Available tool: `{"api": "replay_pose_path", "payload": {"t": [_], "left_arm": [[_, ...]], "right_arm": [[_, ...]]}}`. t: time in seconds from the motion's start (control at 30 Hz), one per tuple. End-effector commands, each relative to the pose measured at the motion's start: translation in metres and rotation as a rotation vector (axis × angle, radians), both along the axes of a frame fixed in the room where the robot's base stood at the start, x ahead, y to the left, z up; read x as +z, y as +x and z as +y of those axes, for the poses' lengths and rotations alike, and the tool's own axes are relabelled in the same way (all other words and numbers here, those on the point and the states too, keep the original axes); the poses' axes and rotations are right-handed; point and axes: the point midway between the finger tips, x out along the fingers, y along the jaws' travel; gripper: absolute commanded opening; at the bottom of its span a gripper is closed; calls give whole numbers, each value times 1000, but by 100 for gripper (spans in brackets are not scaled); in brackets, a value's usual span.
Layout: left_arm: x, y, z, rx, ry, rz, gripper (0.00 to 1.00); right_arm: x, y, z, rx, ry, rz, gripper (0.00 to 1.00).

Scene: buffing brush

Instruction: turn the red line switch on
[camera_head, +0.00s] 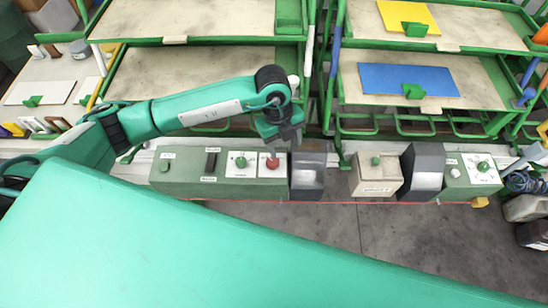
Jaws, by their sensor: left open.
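A red knob (272,163) sits on a white plate on the top of a long green control box (180,183) in the middle of the view. To its left are a white plate with a green knob (240,162), a dark switch (211,162) with a small label, and a green button (166,156). My left gripper (289,139) is open and points down just behind and to the right of the red knob, apart from it as far as I can see. Its fingers are small and dark here. My right gripper is not in view.
A dark grey block (307,172) stands right of the control box. Further right are a beige box (376,178) with a green button, another grey block (424,172) and a dial panel (473,170). Green-framed shelves (200,77) rise behind. Bare floor (400,232) lies in front.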

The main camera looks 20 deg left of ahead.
Motion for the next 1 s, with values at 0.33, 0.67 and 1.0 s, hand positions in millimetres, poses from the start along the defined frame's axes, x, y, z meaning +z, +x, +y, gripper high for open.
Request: {"api": "replay_pose_path", "payload": {"t": [0.33, 0.67, 1.0], "left_arm": [[-7, 16, 40, 82, 191, -35, 59], [-71, 15, 39, 80, 188, -33, 59], [-125, 15, 39, 80, 186, -35, 59]], "right_arm": [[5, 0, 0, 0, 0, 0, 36], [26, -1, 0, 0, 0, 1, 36], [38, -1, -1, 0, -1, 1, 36]]}}
